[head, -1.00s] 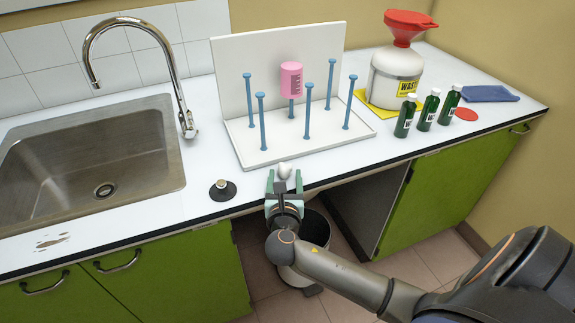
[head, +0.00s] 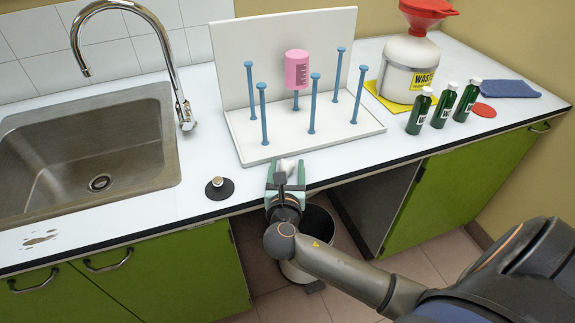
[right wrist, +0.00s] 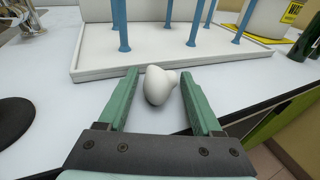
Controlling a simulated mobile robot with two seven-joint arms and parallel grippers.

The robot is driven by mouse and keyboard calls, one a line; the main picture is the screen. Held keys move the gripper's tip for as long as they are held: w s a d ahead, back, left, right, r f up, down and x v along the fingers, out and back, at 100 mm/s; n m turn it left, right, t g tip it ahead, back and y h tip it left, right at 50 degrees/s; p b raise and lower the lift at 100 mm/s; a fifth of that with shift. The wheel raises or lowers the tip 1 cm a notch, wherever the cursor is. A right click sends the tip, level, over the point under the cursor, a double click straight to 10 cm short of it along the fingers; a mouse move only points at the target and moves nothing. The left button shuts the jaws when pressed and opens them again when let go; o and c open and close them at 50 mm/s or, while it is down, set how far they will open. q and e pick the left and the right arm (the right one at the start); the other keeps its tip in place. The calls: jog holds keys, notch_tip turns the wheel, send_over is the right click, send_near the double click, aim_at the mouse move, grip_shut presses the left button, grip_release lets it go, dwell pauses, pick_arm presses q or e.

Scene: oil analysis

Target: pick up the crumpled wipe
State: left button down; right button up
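The crumpled wipe is a small white lump (head: 286,165) on the counter, just in front of the white drying rack. In the right wrist view the wipe (right wrist: 158,86) lies between the two green fingers of my right gripper (right wrist: 158,80). The fingers are spread, with a clear gap on the left side of the wipe. On the right side the wipe is close to the finger, and I cannot tell whether they touch. In the head view my right gripper (head: 286,168) reaches over the counter's front edge. My left gripper is in neither view.
The drying rack (head: 350,137) has several blue pegs and a pink bottle (head: 297,70). A black sink stopper (head: 219,188) lies to the left, near the sink (head: 85,150). Green bottles (head: 441,108) and a waste container (head: 408,68) stand right. A bin (head: 300,272) is below.

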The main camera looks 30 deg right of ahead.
grip_shut()
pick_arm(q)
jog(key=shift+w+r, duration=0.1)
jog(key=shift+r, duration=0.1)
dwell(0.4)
